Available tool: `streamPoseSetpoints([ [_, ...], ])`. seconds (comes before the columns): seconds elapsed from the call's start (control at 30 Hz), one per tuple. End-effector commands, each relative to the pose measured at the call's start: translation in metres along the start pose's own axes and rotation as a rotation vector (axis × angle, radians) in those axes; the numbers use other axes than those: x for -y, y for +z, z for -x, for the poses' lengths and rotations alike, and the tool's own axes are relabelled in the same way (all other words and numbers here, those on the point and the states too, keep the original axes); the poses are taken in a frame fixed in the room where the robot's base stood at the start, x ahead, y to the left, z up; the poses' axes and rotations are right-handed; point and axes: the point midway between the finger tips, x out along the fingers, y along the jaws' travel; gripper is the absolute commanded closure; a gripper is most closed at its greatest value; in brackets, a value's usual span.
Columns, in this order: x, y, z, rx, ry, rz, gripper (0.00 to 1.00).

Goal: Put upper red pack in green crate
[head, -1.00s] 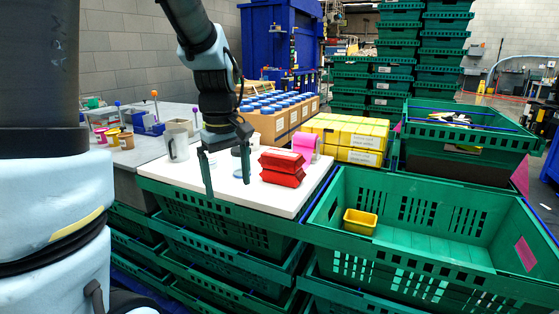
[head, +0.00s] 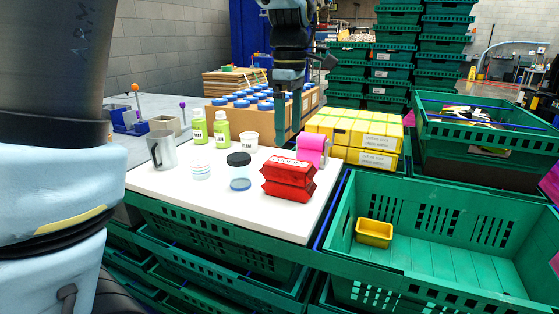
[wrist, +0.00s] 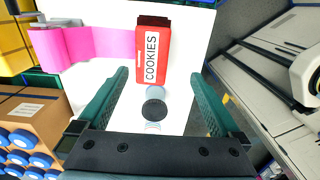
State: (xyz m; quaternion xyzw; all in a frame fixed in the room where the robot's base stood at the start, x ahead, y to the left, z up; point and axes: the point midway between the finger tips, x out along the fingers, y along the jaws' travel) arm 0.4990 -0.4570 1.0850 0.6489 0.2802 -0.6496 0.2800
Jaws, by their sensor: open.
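Two red packs are stacked on the white board, with the upper red pack (head: 290,168) lying on the lower red pack (head: 287,190). In the wrist view the upper pack (wrist: 138,62), labelled COOKIES, lies just beyond my fingertips, roughly between their lines. My gripper (head: 288,138) points down above and behind the packs in the head view, with its fingers apart and nothing between them; it also shows in the wrist view (wrist: 157,75). The green crate (head: 455,192) stands open to the right of the board, holding a small yellow tub (head: 374,233).
A clear jar with a dark lid (head: 239,172) stands left of the packs. A pink roll (head: 312,150) is close behind them. Yellow boxes (head: 375,140), a carton of blue-lidded jars (head: 245,112), green bottles and a grey mug (head: 162,150) stand around. Most of the crate floor is bare.

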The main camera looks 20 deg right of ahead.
Motion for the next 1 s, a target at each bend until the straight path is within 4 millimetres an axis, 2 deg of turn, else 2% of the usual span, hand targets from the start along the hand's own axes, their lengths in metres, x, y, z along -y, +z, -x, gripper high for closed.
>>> streamPoseSetpoints([
  [0.13, -0.001, 0.003, -0.005, 0.000, -0.003, 0.007, 0.00],
  [0.4, -0.001, 0.003, -0.045, 0.000, -0.004, 0.007, 0.00],
  [0.63, -0.002, 0.002, -0.061, -0.001, -0.003, 0.007, 0.00],
  [0.9, -0.006, 0.002, -0.099, 0.000, -0.004, 0.007, 0.00],
  [1.0, -0.006, 0.002, -0.105, 0.000, -0.001, 0.007, 0.00],
])
